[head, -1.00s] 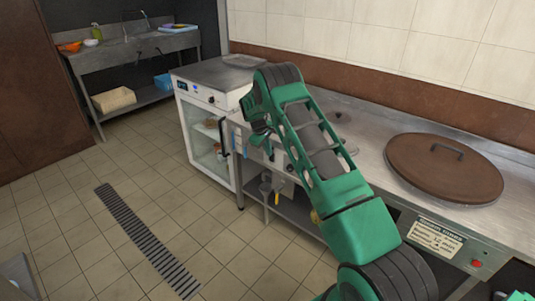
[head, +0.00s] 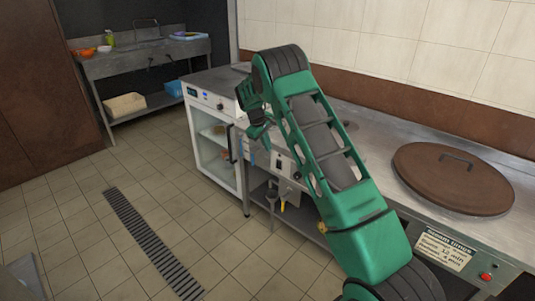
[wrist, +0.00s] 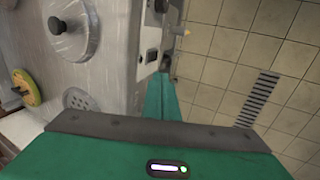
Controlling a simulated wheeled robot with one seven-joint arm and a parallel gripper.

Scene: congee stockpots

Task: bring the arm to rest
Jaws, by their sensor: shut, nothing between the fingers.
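My gripper (head: 262,138) hangs at the end of my folded green arm, in front of the steel counter's front edge and close to the glass-door cabinet. In the wrist view the green gripper (wrist: 160,98) points along the counter front, with its fingers together and nothing held. The arm's bent joint is raised above the counter. The arm hides part of the counter top and front. I cannot tell the exact gap between gripper and counter.
A large brown lid (head: 453,180) lies on the counter (head: 385,140). The glass-door cabinet (head: 213,150) stands left of the gripper. A sink (head: 135,62) is at the back left. The tiled floor with a drain grate (head: 150,240) is clear.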

